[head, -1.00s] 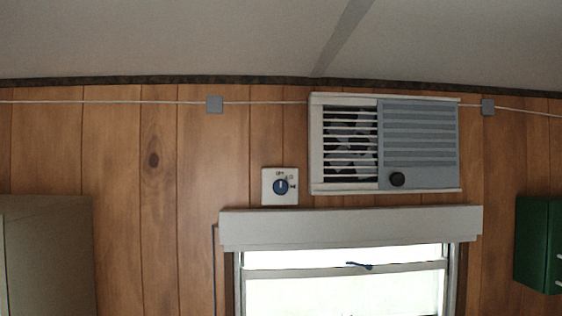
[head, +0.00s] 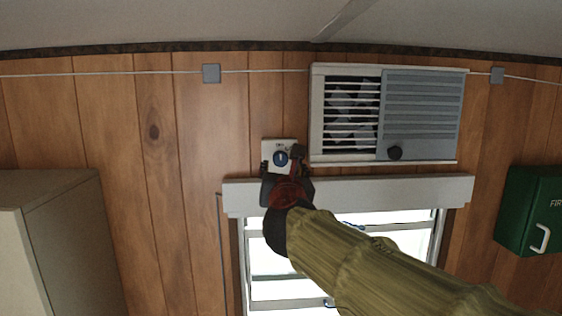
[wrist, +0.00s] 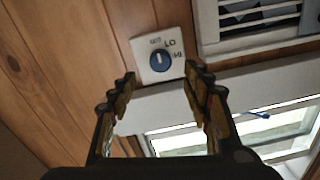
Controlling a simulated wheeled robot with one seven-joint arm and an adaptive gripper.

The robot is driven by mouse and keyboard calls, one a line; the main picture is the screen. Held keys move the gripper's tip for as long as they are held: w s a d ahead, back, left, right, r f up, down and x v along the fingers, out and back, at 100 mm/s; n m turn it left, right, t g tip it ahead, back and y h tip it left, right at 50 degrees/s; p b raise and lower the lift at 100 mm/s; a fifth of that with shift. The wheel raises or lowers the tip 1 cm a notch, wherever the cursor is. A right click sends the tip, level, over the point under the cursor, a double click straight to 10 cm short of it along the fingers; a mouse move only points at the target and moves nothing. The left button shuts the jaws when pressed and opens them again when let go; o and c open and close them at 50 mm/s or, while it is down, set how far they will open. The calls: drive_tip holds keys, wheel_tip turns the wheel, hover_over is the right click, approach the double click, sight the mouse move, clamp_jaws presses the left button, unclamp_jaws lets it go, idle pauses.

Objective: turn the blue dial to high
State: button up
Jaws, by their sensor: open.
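The blue dial (head: 281,158) sits on a white wall plate left of the vent unit. In the wrist view the dial (wrist: 160,60) is round and dark blue, with a pale pointer mark aimed roughly up toward the blurred "OFF" label. "LO" and "HI" are printed to its upper right and right. My gripper (wrist: 160,83) is open and empty, its two fingers apart below the plate, with the dial beyond and between the tips. In the head view my gripper (head: 282,168) overlaps the lower part of the plate; contact cannot be told.
A window with a pale header box (head: 410,191) lies directly below. A grey cabinet (head: 60,215) stands left, and a green first-aid box (head: 530,210) hangs right.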

sight(281, 160)
drive_tip(key=shift+w+d+p, duration=0.1)
drive_tip(key=shift+w+p, duration=0.65)
drive_tip(key=shift+w, duration=3.25)
drive_tip(key=shift+c, duration=1)
drive_tip(key=c, duration=1)
drive_tip(key=shift+o, duration=0.2)
